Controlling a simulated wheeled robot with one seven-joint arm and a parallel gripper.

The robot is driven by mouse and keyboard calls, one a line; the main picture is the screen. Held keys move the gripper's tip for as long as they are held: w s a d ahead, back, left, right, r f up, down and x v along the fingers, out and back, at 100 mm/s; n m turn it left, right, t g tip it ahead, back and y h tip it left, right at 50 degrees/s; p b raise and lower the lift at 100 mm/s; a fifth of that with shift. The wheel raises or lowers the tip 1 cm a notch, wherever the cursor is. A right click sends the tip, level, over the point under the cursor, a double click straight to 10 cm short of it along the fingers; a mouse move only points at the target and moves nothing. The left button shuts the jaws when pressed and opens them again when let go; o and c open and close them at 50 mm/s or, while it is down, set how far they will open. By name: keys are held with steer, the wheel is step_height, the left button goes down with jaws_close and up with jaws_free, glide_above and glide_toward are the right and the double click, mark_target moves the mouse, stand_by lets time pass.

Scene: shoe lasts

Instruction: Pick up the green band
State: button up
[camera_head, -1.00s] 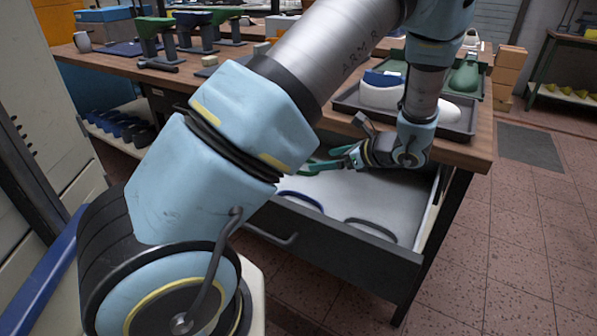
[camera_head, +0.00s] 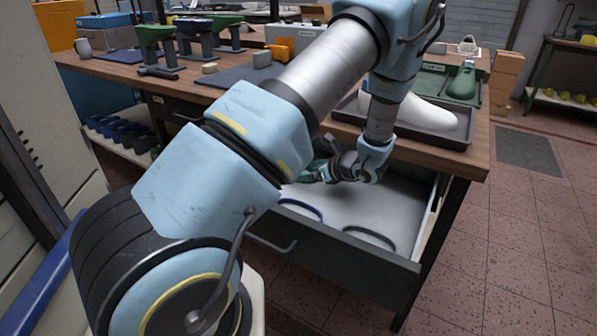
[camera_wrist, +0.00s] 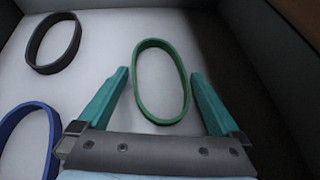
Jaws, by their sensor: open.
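The green band (camera_wrist: 138,82) is an upright oval loop in the wrist view, on the pale floor of the open drawer (camera_head: 345,203). My gripper (camera_wrist: 160,74) is open, with one teal finger on each side of the band and a visible gap on both sides. The height of the fingertips above the drawer floor is hard to tell. In the head view my gripper (camera_head: 318,172) is low over the back left of the drawer. I cannot make out the green band there.
A blue band (camera_wrist: 52,140) lies at the left and a black band (camera_wrist: 77,38) at the upper left in the wrist view. A dark drawer wall (camera_wrist: 262,60) rises close at right. In the head view the tabletop edge (camera_head: 445,159) overhangs the drawer's back, with a dark tray (camera_head: 462,136) on it.

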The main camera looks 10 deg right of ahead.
steer(key=shift+c, duration=0.4)
steer(key=c, duration=0.9)
steer(key=shift+r, duration=0.1)
